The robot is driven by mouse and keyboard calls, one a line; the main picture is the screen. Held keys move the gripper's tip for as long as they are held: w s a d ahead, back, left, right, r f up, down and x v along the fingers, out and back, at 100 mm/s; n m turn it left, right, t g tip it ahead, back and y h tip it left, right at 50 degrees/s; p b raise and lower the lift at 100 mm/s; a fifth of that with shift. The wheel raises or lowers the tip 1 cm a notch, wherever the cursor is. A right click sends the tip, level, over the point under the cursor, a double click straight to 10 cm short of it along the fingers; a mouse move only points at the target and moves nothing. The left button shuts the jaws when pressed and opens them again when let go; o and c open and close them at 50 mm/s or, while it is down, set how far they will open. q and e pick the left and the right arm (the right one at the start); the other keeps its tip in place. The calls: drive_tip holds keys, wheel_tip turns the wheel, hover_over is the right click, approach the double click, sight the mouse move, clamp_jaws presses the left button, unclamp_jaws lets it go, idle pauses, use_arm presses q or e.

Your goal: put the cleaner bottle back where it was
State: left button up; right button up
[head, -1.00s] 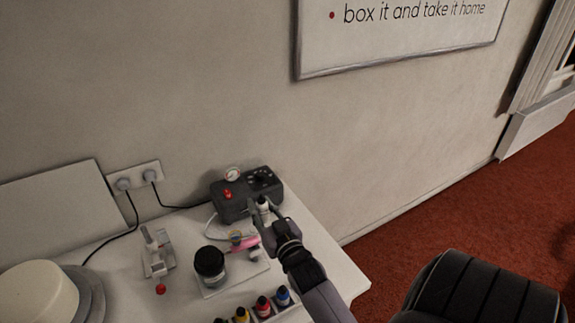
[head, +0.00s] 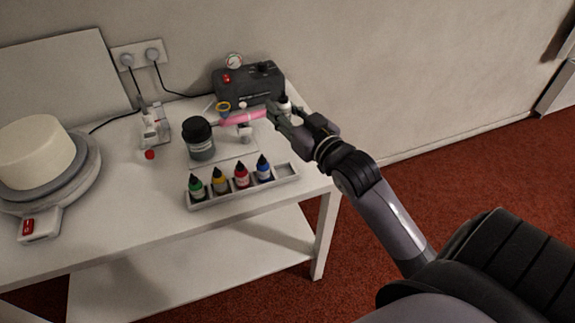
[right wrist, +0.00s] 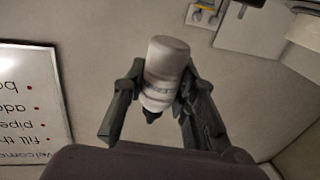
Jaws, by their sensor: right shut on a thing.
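The cleaner bottle (head: 284,105), white with a black cap, is between the fingers of my right gripper (head: 277,112), near the right end of the table. In the right wrist view the bottle (right wrist: 165,75) is clasped between the two fingers of the gripper (right wrist: 157,95), its dark end toward the palm. The gripper is shut on it. I cannot tell from the head view whether the bottle touches the table. My left gripper is not in view.
A dark compressor (head: 248,85) stands behind the gripper. A pink airbrush (head: 243,117) and dark-lidded jar (head: 199,138) are to its left. A rack (head: 240,193) holds several colour bottles; its right end is empty. A cake (head: 36,150) sits on a turntable at left.

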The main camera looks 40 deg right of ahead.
wheel_tip(320, 180, down, 12)
drive_tip(key=shift+r+b, duration=0.2)
drive_tip(key=shift+b, duration=0.4)
wheel_tip(320, 180, down, 4)
drive_tip(key=shift+b, duration=0.3)
drive_tip(key=shift+f, duration=0.3)
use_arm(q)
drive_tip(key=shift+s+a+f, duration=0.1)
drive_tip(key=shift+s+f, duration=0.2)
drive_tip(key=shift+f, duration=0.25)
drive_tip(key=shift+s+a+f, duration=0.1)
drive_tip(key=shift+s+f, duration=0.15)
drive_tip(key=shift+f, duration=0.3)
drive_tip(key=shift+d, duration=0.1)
use_arm(e)
drive_tip(key=shift+f, duration=0.1)
drive_tip(key=o, duration=0.5)
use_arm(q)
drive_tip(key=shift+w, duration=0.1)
